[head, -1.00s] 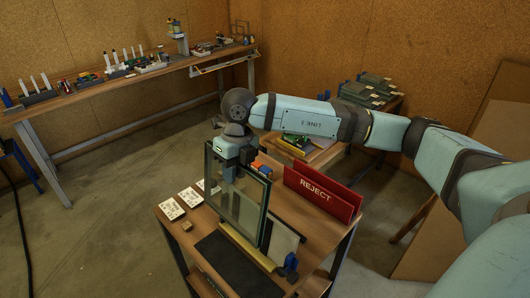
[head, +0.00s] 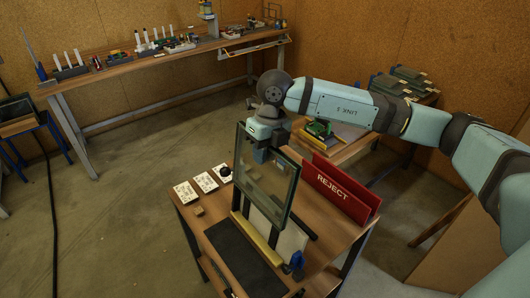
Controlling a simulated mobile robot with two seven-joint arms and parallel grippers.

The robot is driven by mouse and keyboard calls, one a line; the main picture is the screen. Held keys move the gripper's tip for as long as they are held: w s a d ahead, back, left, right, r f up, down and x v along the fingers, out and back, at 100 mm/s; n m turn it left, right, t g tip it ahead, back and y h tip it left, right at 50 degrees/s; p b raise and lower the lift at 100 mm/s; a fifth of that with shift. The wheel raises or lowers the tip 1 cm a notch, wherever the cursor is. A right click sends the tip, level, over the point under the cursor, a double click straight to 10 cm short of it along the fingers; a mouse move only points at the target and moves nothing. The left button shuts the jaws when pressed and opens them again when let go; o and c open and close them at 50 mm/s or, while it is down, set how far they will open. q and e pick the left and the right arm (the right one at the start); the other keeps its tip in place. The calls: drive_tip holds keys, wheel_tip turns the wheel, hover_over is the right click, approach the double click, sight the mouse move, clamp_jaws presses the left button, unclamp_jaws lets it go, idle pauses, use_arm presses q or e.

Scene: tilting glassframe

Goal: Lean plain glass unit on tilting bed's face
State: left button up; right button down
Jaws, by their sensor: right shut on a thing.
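The plain glass unit (head: 268,188) is a clear pane with dark edges, held nearly upright above the table. My right gripper (head: 264,152) is shut on its top edge. The tilting bed (head: 291,243) stands below and behind the glass, with a pale face, dark bars and a yellow ledge (head: 257,241) along its front. The glass hides part of the bed's face. The lower edge of the glass appears above the ledge and apart from it; whether it touches the face cannot be told. My left gripper is out of view.
A red REJECT rack (head: 336,186) stands close to the right of the glass. A black mat (head: 238,257) lies in front of the ledge. White cards (head: 186,193) and a small wooden block (head: 198,211) lie at left. A long workbench (head: 170,68) stands behind.

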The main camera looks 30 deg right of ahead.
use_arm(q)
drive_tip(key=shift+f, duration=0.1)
use_arm(e)
wheel_tip(320, 180, down, 8)
drive_tip(key=b, duration=0.6)
drive_tip(key=shift+r, duration=0.25)
wheel_tip(320, 180, down, 4)
drive_tip(key=b, duration=0.3)
drive_tip(key=shift+f, duration=0.15)
use_arm(q)
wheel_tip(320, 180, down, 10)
drive_tip(key=b, duration=0.2)
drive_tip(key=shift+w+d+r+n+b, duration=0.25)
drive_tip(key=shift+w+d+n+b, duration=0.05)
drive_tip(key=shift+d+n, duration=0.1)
use_arm(e)
drive_tip(key=f, duration=0.3)
drive_tip(key=shift+a+f, duration=0.2)
drive_tip(key=shift+a, duration=0.1)
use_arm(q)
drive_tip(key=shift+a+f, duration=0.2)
use_arm(e)
drive_tip(key=shift+f, duration=0.1)
